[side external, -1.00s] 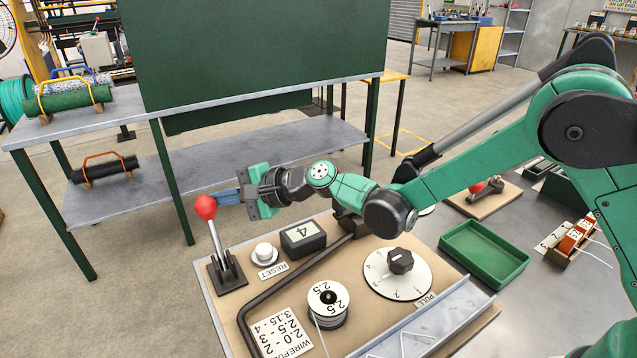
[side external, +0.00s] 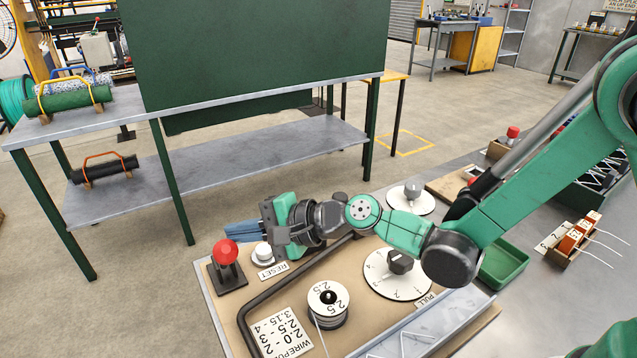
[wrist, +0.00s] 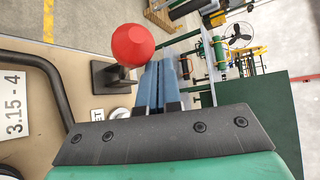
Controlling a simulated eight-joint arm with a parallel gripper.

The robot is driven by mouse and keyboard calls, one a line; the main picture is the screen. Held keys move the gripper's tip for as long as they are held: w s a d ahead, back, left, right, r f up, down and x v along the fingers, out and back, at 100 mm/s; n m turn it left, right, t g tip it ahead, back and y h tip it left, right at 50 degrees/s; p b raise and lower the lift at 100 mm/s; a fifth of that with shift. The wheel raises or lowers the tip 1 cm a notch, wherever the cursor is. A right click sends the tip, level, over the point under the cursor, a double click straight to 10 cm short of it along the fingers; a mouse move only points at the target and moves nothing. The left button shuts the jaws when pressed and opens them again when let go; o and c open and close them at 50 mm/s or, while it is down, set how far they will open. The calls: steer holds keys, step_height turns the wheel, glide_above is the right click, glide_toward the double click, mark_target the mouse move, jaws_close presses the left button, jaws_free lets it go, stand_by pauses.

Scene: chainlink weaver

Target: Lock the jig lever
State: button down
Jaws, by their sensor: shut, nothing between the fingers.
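A lever with a red ball knob (side external: 225,252) stands on a dark base (side external: 228,279) at the left end of the beige board. The lever is tilted toward the side camera, and its shaft is mostly hidden by the knob. In the wrist view the red knob (wrist: 132,45) is just left of the blue fingers. My gripper (side external: 232,230) is shut and empty, its fingertips right by the knob. I cannot tell whether they touch it.
A white button (side external: 263,251) marked RESET, a wire spool (side external: 327,302) and a numbered dial (side external: 395,281) sit on the board with a bent dark rod. A green tray (side external: 503,262) is to the right. A shelf table (side external: 220,180) stands behind.

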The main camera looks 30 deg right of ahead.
steer(key=shift+s+f, duration=0.25)
steer(key=shift+s, duration=0.2)
steer(key=shift+s, duration=0.15)
steer(key=v, duration=0.5)
steer(key=shift+d+r, duration=0.15)
steer(key=shift+d, duration=0.15)
stand_by(0.4)
steer(key=s+d+r+n+g+h, duration=0.1)
steer(key=s+d+n+h, duration=0.3)
steer(key=d, duration=0.5)
steer(key=s+d+r+n+g+h, duration=0.1)
steer(key=s+d+n+h, duration=0.3)
steer(key=d+n+h, duration=0.2)
steer(key=d+n, duration=0.2)
steer(key=d, duration=0.1)
steer(key=shift+d, duration=0.25)
